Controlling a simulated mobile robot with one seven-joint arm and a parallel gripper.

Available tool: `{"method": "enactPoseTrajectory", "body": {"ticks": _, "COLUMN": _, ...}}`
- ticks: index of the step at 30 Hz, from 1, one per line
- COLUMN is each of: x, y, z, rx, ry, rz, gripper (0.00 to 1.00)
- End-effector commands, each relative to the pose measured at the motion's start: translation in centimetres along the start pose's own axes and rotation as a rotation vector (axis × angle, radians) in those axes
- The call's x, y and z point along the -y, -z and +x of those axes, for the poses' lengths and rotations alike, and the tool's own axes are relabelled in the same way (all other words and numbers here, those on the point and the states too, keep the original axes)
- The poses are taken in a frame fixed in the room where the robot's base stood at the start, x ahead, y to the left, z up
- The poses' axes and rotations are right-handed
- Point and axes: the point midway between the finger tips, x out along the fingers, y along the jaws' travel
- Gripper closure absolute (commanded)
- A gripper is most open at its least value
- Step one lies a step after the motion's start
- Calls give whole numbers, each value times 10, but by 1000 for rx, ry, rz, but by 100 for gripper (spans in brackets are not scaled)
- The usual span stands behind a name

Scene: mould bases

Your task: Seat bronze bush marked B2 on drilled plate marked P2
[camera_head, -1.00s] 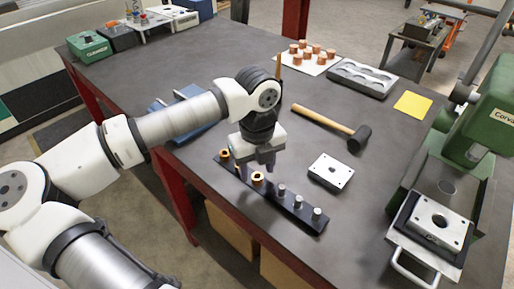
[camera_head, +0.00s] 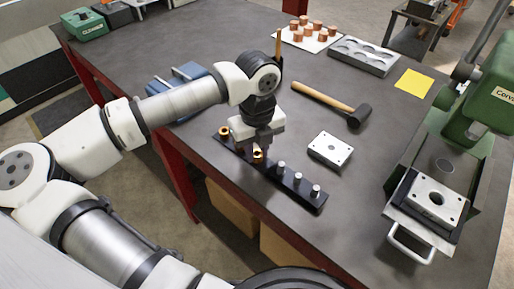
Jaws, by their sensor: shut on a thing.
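My gripper (camera_head: 257,146) points down over the dark peg rail (camera_head: 306,195) near the table's front edge. It is shut on a bronze bush (camera_head: 258,158) at the rail, partly hidden by the fingers; I cannot tell if it is clear of its peg. Another bronze bush (camera_head: 224,133) sits at the rail's left end. Several bare grey pegs (camera_head: 298,178) stand at its right end. One drilled plate (camera_head: 330,149) lies flat on the table right of the gripper. Another drilled plate (camera_head: 424,191) lies on the green press at the right. No B2 or P2 mark is readable.
A hammer (camera_head: 322,100) lies behind the nearer plate. Copper-coloured pieces on a white sheet (camera_head: 290,38), a grey tray with round recesses (camera_head: 366,57) and a yellow sheet (camera_head: 413,84) lie farther back. The green press (camera_head: 489,92) rises at the right.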

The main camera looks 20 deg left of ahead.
Motion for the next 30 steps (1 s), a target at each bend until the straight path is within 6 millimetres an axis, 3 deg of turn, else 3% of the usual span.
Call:
{"method": "enactPoseTrajectory", "body": {"ticks": 15, "x": 0, "y": 0, "z": -19, "rx": 1, "ry": 0, "rz": -1, "gripper": 100}}
{"method": "enactPoseTrajectory", "body": {"ticks": 30, "x": 0, "y": 0, "z": -20, "rx": 0, "ry": 0, "rz": 0, "gripper": 100}}
